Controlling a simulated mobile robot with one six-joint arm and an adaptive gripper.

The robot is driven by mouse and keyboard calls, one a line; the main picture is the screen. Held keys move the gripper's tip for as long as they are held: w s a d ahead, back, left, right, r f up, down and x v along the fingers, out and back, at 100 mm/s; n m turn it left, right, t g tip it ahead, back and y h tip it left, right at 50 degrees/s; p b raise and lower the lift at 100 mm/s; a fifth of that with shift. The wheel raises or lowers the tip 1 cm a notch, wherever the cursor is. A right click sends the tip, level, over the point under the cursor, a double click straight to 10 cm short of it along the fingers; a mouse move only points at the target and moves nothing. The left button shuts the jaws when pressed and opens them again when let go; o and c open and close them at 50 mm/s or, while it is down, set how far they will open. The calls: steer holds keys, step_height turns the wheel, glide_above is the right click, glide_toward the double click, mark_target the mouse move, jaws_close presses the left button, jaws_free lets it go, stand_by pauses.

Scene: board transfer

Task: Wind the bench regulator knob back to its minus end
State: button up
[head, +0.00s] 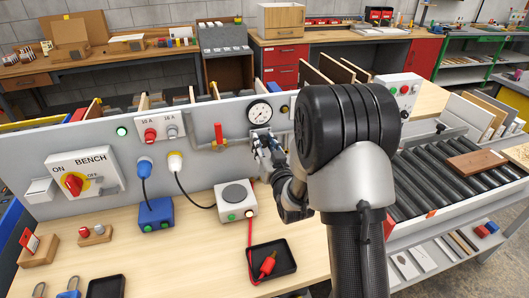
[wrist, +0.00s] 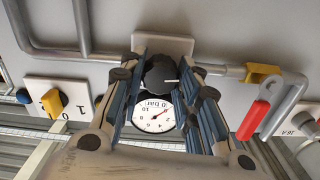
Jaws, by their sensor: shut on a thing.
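My gripper (wrist: 161,72) is shut on the knob, one finger on each side. In the head view my gripper (head: 268,146) is at the panel, and the knob is hidden behind it.
A red-handled valve (head: 220,135) on the pipe is close to my gripper; its red lever (wrist: 254,120) also shows in the wrist view. A round-topped white device (head: 236,198) and a black tray (head: 270,262) are on the bench below. A roller conveyor (head: 440,176) lies right.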

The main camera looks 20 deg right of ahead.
steer(key=n, duration=0.3)
steer(key=shift+r+n+b, duration=0.1)
steer(key=shift+n+b, duration=0.2)
steer(key=shift+n, duration=1.9)
steer(key=o, duration=1.1)
steer(key=s, duration=0.7)
steer(key=shift+s, duration=0.2)
